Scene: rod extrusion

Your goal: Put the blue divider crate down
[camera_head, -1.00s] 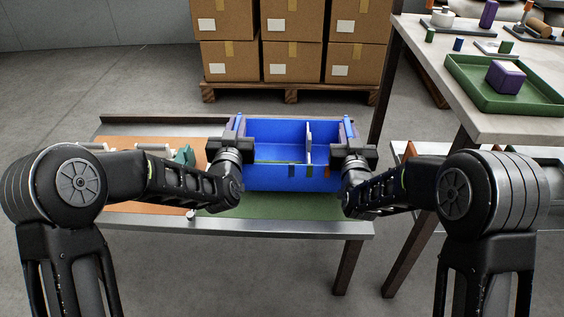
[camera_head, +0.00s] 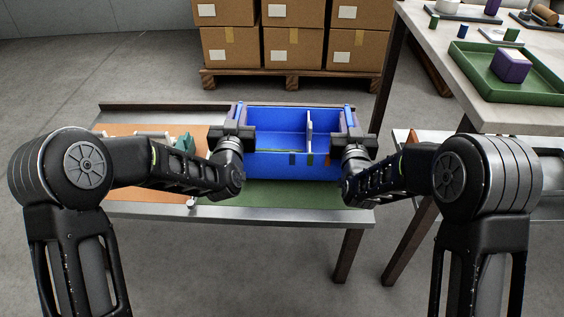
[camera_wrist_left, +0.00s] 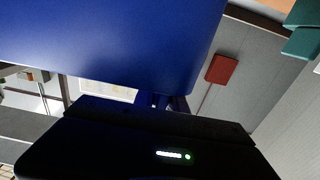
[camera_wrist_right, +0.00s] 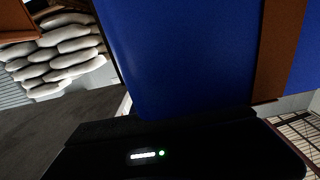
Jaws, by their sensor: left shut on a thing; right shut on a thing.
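The blue divider crate (camera_head: 270,164) is upright between my two arms in the head view, over the green part (camera_head: 290,195) of the low bench. A light divider (camera_head: 309,130) stands inside it. My left gripper (camera_head: 236,122) is shut on its left end, and my right gripper (camera_head: 349,124) is shut on its right end. The crate's blue wall fills the top of the left wrist view (camera_wrist_left: 110,40) and much of the right wrist view (camera_wrist_right: 180,50). The crate hides its own underside, so I cannot tell whether it touches the bench.
An orange mat (camera_head: 130,182) and teal and white parts (camera_head: 184,144) lie left of the crate. A raised table (camera_head: 520,120) with a green tray (camera_head: 493,88) stands at the right. Stacked cartons (camera_head: 290,48) on a pallet stand behind.

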